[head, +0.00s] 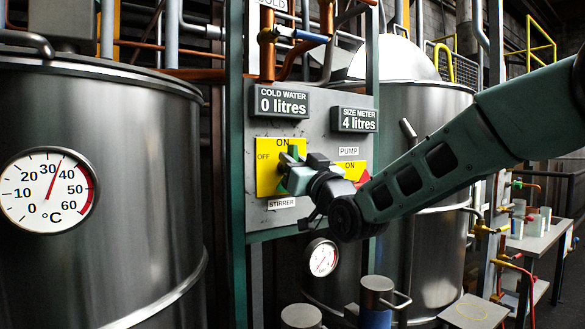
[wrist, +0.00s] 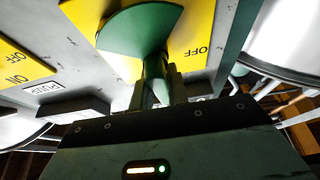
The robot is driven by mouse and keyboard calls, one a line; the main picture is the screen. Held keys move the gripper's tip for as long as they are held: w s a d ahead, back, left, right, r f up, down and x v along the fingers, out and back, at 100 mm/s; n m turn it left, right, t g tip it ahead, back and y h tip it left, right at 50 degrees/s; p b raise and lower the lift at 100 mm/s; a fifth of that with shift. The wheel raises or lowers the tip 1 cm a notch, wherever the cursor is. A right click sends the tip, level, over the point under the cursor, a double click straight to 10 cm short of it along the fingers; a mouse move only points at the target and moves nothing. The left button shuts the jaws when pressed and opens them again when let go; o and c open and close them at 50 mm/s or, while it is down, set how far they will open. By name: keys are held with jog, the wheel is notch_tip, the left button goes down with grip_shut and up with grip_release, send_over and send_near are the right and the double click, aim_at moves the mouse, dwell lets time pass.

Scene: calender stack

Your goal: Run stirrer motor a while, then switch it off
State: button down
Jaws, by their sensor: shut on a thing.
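The stirrer switch is a yellow plate (head: 265,180) on the grey panel, with ON at its top, OFF at its left and a STIRRER label (head: 281,203) below. Its green handle (head: 291,154) is partly hidden by my gripper (head: 296,172). In the wrist view, the green handle (wrist: 140,28) has a broad rounded head and a narrow stem. My gripper (wrist: 156,84) is shut on the stem there. OFF shows on the yellow plate at the right; ON is out of sight. I cannot tell which mark the handle points to.
The pump switch plate (head: 350,168) is close to the right of my gripper, partly covered by it. Displays read cold water 0 litres (head: 283,103) and size meter 4 litres (head: 355,119). A steel vat (head: 100,120) with a temperature dial (head: 48,190) stands at left.

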jog(key=shift+f, duration=0.15)
jog(key=c, duration=1.4)
grip_release()
jog(key=shift+o, duration=0.2)
jog(key=b+v, duration=0.3)
jog(key=v, duration=1.4)
jog(key=shift+s+b, duration=0.2)
jog(key=shift+b, duration=0.15)
jog(key=shift+d, duration=0.1)
dwell(3.7)
